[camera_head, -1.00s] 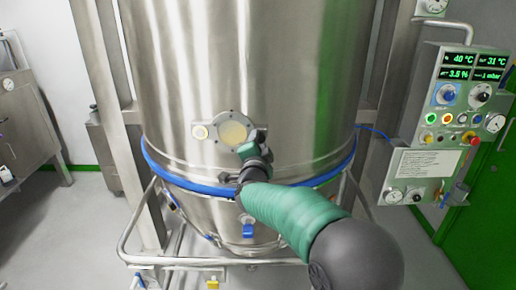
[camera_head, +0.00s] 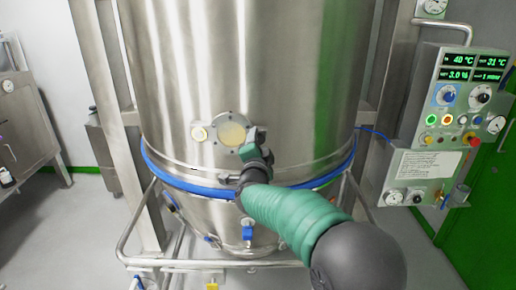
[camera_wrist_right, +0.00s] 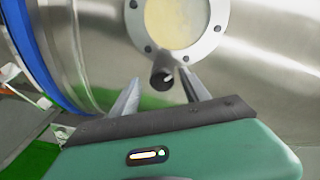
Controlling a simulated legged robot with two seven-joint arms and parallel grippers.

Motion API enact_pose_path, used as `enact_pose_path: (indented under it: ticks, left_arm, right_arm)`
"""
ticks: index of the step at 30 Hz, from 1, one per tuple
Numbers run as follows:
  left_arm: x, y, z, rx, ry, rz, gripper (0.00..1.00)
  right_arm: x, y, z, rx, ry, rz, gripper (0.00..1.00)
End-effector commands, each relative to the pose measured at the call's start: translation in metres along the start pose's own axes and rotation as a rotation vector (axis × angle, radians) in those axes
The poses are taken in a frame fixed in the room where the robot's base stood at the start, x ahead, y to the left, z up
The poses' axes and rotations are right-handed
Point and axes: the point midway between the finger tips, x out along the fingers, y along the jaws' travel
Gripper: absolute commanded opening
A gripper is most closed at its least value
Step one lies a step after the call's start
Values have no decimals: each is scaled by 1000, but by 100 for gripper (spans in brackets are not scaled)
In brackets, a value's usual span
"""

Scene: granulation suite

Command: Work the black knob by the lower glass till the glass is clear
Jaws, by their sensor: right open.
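The lower glass (camera_head: 232,133) is a round window in a bolted metal ring on the steel vessel, and it looks cloudy yellow. It also shows at the top of the right wrist view (camera_wrist_right: 177,18). The black knob (camera_wrist_right: 162,76) sticks out just below the ring, toward the camera. My right gripper (camera_wrist_right: 157,88) is open, with one finger on each side of the knob; I cannot tell whether they touch it. In the head view my right gripper (camera_head: 250,150) covers the knob at the glass's lower right. My left gripper is not in view.
A blue band (camera_head: 190,186) rings the vessel below the glass. A tubular rail (camera_head: 215,263) runs around the vessel's base. A control panel (camera_head: 468,98) with green displays stands at the right. A steel cabinet (camera_head: 25,125) is at the far left.

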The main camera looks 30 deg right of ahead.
Motion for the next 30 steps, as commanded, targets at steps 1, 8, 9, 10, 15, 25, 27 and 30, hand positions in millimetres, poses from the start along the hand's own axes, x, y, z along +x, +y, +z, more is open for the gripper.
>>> enact_pose_path:
  ticks: [1, 8, 9, 10, 15, 25, 27, 30]
  left_arm:
    - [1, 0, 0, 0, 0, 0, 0]
    - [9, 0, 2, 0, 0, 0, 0]
    - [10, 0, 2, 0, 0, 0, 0]
    - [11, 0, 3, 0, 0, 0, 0]
    - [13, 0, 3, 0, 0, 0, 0]
    - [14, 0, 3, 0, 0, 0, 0]
    - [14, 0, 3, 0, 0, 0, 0]
    - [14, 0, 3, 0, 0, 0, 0]
  right_arm:
    - [-3, 0, 1, 0, -1, -1, 54]
    - [-52, 1, 1, 2, -2, -3, 54]
    - [-64, 1, 1, 2, -3, -3, 54]
    - [-74, 0, 1, 1, -3, -4, 54]
    - [-122, 1, 1, 3, -3, -2, 54]
    - [-165, 2, 1, 0, -1, 3, 54]
    - [-166, 2, 1, 0, 0, 3, 54]
    - [-165, 2, 1, 0, -1, 3, 54]
